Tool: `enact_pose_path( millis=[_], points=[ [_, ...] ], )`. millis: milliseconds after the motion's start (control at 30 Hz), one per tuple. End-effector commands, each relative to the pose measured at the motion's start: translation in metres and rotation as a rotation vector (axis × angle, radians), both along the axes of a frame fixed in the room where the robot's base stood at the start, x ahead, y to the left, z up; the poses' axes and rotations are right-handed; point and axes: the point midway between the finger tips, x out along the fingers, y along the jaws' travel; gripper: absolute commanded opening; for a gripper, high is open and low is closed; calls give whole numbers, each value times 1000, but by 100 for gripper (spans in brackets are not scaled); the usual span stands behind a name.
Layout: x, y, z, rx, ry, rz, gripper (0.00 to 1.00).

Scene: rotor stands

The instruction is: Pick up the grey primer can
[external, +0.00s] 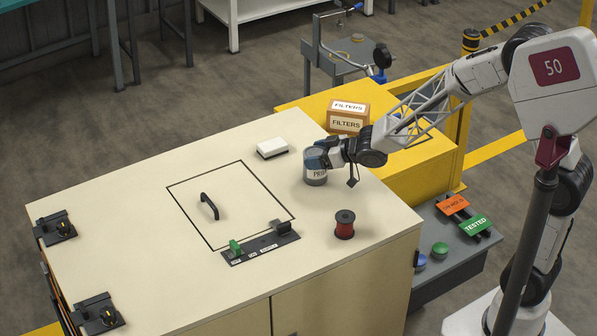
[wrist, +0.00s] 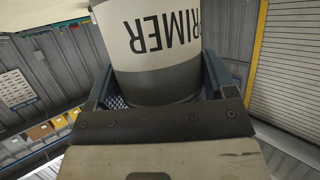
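The grey primer can (external: 315,171) is at the back right of the cream cabinet top, dark grey with a pale label band. My gripper (external: 323,154) reaches it from the right, with its fingers at the can's upper part. In the wrist view the can (wrist: 160,60) fills the upper middle, its "PRIMER" lettering upside down. The fingers (wrist: 160,85) flank it on both sides, very close to its sides. I cannot tell whether both press on it. Whether the can's base rests on the cabinet or is just clear of it is also unclear.
The cream cabinet top (external: 120,200) holds a white block (external: 272,148), a red spool (external: 345,225), a handled hatch (external: 225,195) and a dark switch strip (external: 260,247). A yellow cabinet (external: 430,170) with a FILTERS box (external: 346,124) stands behind. The cabinet's left part has free room.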

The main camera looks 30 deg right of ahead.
Motion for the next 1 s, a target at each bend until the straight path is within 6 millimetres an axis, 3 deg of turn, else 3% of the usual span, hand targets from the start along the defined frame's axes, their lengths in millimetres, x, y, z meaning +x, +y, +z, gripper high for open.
enact_pose_path(
  millis=[33,133,167,567,867,1000],
  points=[
    [0,0,0,0,0,0,57],
    [0,0,0,0,0,0,42],
    [0,0,1,1,-1,0,41],
    [0,0,5,1,-1,0,41],
    [0,0,36,0,-5,1,41],
    [-13,-6,38,1,-1,0,41]
  ],
)
